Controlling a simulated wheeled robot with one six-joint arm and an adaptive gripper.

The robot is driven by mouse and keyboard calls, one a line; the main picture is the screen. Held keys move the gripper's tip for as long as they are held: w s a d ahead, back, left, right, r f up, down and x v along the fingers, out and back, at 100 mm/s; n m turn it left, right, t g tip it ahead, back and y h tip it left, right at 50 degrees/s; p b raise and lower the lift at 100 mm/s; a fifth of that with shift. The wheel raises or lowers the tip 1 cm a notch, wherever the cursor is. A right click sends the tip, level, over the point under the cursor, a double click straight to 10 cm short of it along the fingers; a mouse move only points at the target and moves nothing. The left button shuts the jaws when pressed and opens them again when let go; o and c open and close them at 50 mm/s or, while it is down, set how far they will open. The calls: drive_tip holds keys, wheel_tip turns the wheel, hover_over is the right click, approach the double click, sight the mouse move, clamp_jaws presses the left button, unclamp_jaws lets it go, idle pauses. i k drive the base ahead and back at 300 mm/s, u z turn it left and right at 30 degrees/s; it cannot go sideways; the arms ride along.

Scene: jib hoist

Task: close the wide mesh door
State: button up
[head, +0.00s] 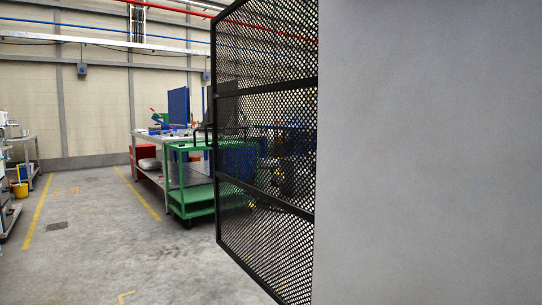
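The wide mesh door (268,150) is a black framed panel of perforated mesh with two crossbars. It stands upright and seems swung open, seen at a slant in the middle of the head view. Its free edge, at the left, reaches out over the grey floor. A large plain grey surface (430,150) fills the right of the view and hides the door's right side and whatever is there. My gripper is not in view.
A green cart (190,200) stands behind the door's left edge. Behind it is a workbench (150,178) with a blue panel (178,105). Shelving with a yellow bucket (20,189) is at the far left. The floor (110,240) at left is clear, with yellow lines.

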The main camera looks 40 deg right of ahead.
sight(307, 215)
drive_tip(key=z, duration=0.35)
drive_tip(key=i, duration=3.65)
drive_tip(key=z, duration=0.75)
